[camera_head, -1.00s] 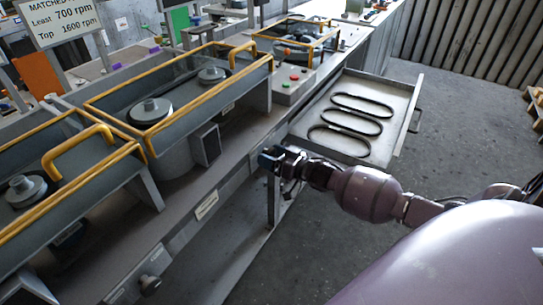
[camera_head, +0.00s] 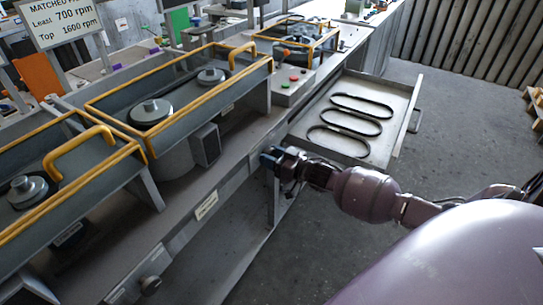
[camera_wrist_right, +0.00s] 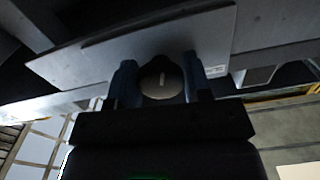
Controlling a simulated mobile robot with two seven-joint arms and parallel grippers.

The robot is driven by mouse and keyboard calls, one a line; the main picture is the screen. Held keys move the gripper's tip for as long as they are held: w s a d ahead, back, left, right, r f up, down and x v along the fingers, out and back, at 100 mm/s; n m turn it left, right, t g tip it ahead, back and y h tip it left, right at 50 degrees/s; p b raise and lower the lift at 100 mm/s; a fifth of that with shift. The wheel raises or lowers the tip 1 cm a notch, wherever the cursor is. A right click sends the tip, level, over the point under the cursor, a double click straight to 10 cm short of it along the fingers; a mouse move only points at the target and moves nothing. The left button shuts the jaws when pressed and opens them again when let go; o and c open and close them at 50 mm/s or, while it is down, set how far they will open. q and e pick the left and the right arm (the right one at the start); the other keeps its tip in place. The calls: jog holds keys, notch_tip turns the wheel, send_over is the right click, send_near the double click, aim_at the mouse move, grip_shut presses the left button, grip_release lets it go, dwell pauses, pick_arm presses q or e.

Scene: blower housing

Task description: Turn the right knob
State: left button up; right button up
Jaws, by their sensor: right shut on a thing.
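The right knob (camera_wrist_right: 161,80) is a round, dark metal dial with a pale line mark that stands close to upright in the right wrist view. It sits on a grey metal panel (camera_wrist_right: 100,62). My right gripper (camera_wrist_right: 159,82) is shut on the knob, with one blue finger on each side of it. In the head view my right gripper (camera_head: 268,157) is at the front edge of the bench, left of the open drawer, and hides the knob there. My left gripper is in neither view.
Another knob (camera_head: 151,284) is on the bench front at lower left. The open drawer (camera_head: 398,103) with several black belts juts out beyond my right gripper. Yellow-railed guards (camera_head: 208,112) stand on the bench (camera_head: 184,207).

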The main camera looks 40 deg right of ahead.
jog(key=n, duration=0.5)
jog(key=shift+d+n+p, duration=0.1)
jog(key=shift+n+p, duration=0.2)
jog(key=shift+p, duration=0.05)
jog(key=n, duration=0.4)
jog(key=shift+d, duration=0.1)
jog(key=n, duration=0.5)
jog(key=shift+n, duration=0.4)
jog(key=n+b, duration=0.1)
jog(key=n, duration=0.3)
jog(key=shift+r+n, duration=0.15)
jog(key=shift+n, duration=0.15)
jog(key=o, duration=0.9)
jog(key=shift+d, duration=0.1)
